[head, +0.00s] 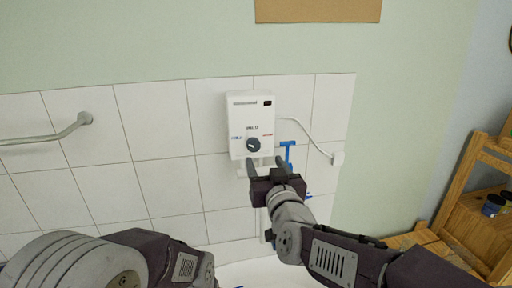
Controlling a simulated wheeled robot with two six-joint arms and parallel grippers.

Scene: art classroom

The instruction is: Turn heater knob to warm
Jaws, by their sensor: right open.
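The white heater (252,112) is a box on the tiled wall, with a vent slot and a small dark display at its top. Its dark round knob (253,145) sits low on the front, with a blue label to its left and a red label to its right. A light mark shows on the knob, but its exact setting is too small to read. My right gripper (265,163) is open just below the knob, its fingers pointing up, with nothing seen between them. My left arm shows at the lower left, but its gripper fingers are not visible.
A white cable runs from the heater to a wall outlet (338,158). A blue fixture (287,150) is on the wall right of the heater. A metal rail (60,132) is at the left. A wooden shelf (470,205) with jars stands at the right. A white basin (255,273) is below.

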